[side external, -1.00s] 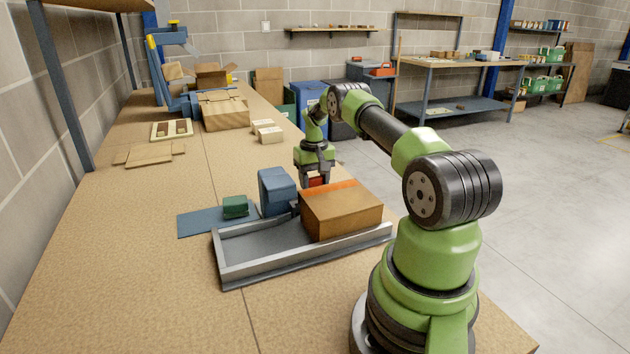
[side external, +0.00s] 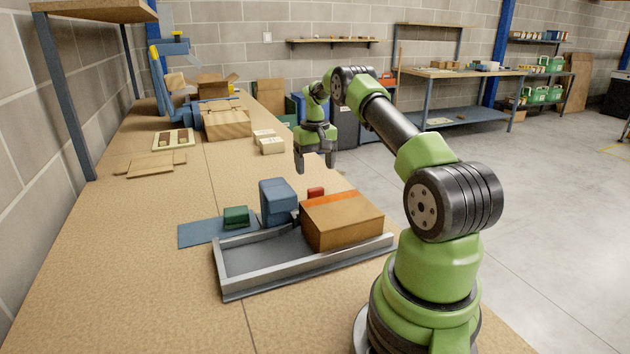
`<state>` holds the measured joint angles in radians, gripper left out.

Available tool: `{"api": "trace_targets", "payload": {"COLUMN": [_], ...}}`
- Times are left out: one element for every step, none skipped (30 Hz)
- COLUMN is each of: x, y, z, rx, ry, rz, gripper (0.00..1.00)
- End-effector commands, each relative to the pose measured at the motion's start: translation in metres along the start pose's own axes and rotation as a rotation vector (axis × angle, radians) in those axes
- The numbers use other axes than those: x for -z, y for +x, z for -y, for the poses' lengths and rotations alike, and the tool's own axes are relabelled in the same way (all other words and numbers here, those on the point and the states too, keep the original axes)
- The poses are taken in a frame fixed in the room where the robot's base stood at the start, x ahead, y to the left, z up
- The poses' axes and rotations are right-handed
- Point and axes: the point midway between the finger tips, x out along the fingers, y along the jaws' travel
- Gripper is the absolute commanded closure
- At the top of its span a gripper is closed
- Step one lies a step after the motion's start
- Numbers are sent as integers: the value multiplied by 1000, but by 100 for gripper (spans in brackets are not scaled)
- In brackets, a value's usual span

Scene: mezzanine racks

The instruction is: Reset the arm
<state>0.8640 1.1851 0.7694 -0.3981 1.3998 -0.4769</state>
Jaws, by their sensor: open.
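My gripper (side external: 316,168) is open and empty, raised above the far right side of the bench, with its fingers pointing down. Below it, a small red block (side external: 316,192) shows behind the cardboard box (side external: 343,224), which partly hides it. The box has an orange strip along its top and sits at the right end of a grey metal tray (side external: 238,284). A blue block (side external: 278,201) stands behind the tray. A small green block (side external: 236,217) is on a blue mat (side external: 198,232) to the left.
Farther back on the bench (side external: 110,270) are flat cardboard pieces (side external: 152,164), a pale tray (side external: 173,139), small pale boxes (side external: 268,142) and open cartons (side external: 226,121). A rack post (side external: 66,105) stands at the left. The bench's front left is clear.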

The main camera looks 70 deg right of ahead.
Motion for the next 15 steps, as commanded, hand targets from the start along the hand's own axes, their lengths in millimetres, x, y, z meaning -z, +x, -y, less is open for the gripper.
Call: {"api": "trace_targets", "payload": {"x": [1,1,1,0,0,0,0,0,0,0,0,0,0,0,0], "y": [-9,-12,-16,-18,-20,-22,-23,-24,-24,-24,-24,-24,-24,-24,-24], "z": [0,0,0,0,0,0,0,0,0,0,0,0,0,0,0], "rx": [-1,-2,-1,0,-1,-1,-1,-1,-1,-1,-1,-1,-1,-1,-1], "ry": [-1,-1,0,0,0,-1,-1,-1,-1,-1,-1,-1,-1,-1,-1], "rz": [-4,-4,-3,-2,-2,-2,-1,-1,-1,0,0,0,0,0,0], "gripper": [26,26,26,26,26,26,26,26,26,26,26,26,26,26,26]}}
